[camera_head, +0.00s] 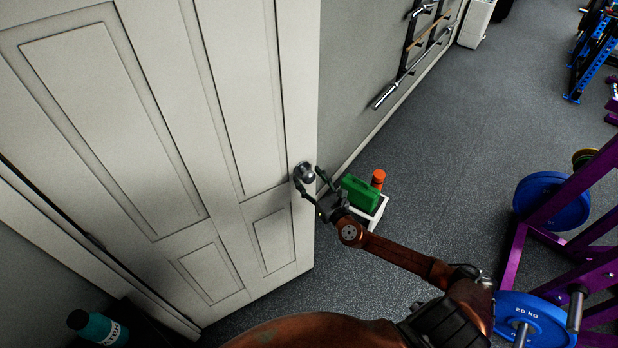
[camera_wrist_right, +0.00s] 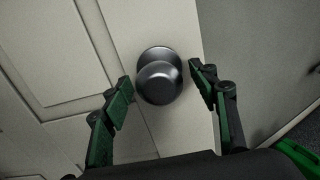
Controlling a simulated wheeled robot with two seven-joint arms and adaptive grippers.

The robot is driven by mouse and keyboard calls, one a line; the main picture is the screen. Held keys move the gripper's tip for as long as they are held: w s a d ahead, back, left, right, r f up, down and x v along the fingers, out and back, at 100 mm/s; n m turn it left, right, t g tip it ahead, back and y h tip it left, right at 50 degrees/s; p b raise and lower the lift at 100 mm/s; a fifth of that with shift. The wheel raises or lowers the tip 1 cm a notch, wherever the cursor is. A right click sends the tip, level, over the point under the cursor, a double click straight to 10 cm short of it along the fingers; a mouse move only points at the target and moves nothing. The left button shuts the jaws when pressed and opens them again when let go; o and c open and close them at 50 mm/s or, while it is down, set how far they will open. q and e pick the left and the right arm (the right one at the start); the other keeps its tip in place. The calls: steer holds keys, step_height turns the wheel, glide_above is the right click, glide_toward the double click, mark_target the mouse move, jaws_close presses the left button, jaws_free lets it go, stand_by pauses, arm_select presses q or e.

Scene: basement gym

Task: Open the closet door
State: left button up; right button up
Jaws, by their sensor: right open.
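The closet door (camera_head: 235,120) is a white panelled door on the left of the head view, standing at an angle to the grey wall. Its round metal knob (camera_head: 305,172) is near the door's right edge. The knob (camera_wrist_right: 160,78) also shows in the right wrist view, between the two green-padded fingers. My right gripper (camera_head: 311,182) is open, with one finger on each side of the knob. I cannot tell whether either finger touches it. The door (camera_wrist_right: 130,30) fills much of the wrist view. My left gripper is not in view.
A white box with a green case (camera_head: 360,193) and an orange bottle (camera_head: 378,179) stands behind my right gripper. A purple rack (camera_head: 560,225) with blue plates is on the right. A teal bottle (camera_head: 98,328) is at lower left. Grey floor (camera_head: 440,150) is clear in the middle.

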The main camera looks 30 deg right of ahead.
steer(key=shift+w, duration=0.1)
jaws_close()
stand_by(0.7)
